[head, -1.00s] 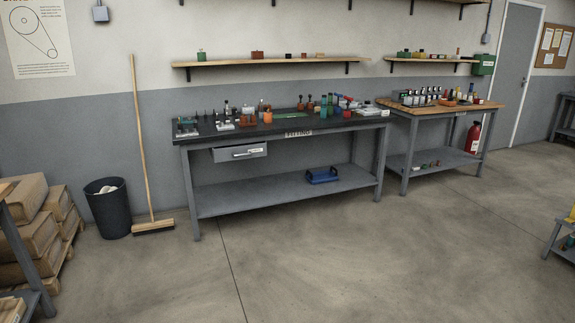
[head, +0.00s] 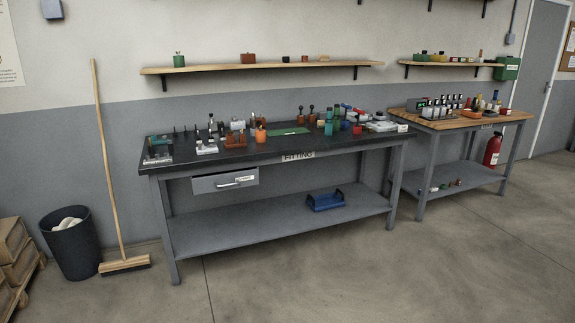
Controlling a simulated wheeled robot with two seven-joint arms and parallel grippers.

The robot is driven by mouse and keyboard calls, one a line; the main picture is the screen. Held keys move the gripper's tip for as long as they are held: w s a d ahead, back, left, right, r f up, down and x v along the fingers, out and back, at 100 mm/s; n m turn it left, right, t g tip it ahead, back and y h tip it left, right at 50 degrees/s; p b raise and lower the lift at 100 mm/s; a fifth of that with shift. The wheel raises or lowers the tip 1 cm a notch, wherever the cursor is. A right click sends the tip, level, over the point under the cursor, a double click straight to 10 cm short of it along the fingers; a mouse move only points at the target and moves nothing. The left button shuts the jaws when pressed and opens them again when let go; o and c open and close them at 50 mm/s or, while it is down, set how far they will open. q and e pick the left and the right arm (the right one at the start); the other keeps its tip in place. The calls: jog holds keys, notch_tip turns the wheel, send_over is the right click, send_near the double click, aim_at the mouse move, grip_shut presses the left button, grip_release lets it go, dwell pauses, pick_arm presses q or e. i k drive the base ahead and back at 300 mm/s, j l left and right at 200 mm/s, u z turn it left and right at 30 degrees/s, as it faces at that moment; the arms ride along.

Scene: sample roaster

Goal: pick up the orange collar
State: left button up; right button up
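The dark-topped fitting bench (head: 225,160) stands ahead against the wall, with many small parts on it. A small orange upright piece (head: 260,134) stands near the middle left of its top. A brown-orange block or rack (head: 235,140) is just left of it. Several orange-brown pieces (head: 301,115) stand farther back. Which of these is the orange collar, I cannot tell at this size. Neither of my grippers is in view.
A drawer (head: 225,181) under the bench top looks partly pulled out. A broom (head: 112,180) and a dark bin (head: 70,243) stand left of the bench. A wooden-topped bench (head: 470,118) stands at right. The floor in front (head: 330,275) is clear.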

aim_at(260, 135)
jog(key=i, duration=3.05)
jog(key=i+u, duration=0.1)
jog(key=i, duration=0.45)
jog(key=i+l+u, duration=0.1)
jog(key=i, duration=0.45)
